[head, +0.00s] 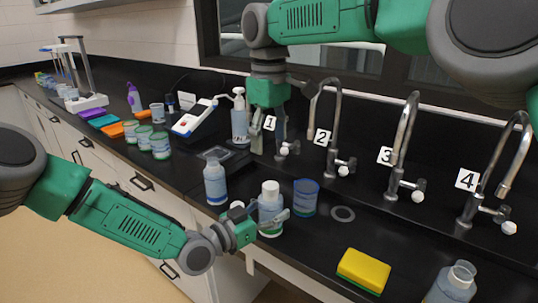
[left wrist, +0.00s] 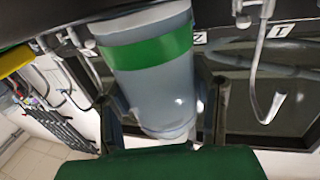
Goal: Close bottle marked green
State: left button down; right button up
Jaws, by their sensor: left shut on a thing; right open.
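The green-marked bottle (head: 270,208) stands near the counter's front edge, with a white top. In the left wrist view the bottle (left wrist: 150,85) is translucent grey-blue with a green band and appears inverted. My left gripper (head: 278,220) is shut on the bottle, its dark fingers on either side in the left wrist view (left wrist: 165,112). A small white round piece (head: 237,205) lies just left of the bottle; I cannot tell if it is a cap. My right gripper (head: 267,137) is open, pointing down by tap 1, and appears empty.
Another bottle (head: 215,183) stands to the left and a blue container (head: 306,197) to the right. A grey ring (head: 342,213), yellow sponge (head: 364,270) and open bottle (head: 452,287) are farther right. Numbered taps (head: 397,150) line the back. Several jars (head: 160,145) stand left.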

dwell(0.3)
pick_arm(q)
jog(key=c, duration=0.6)
grip_release()
jog(key=shift+c, duration=0.2)
jog(key=shift+a, duration=0.1)
jog(key=v, duration=1.2)
jog(key=shift+f, duration=0.15)
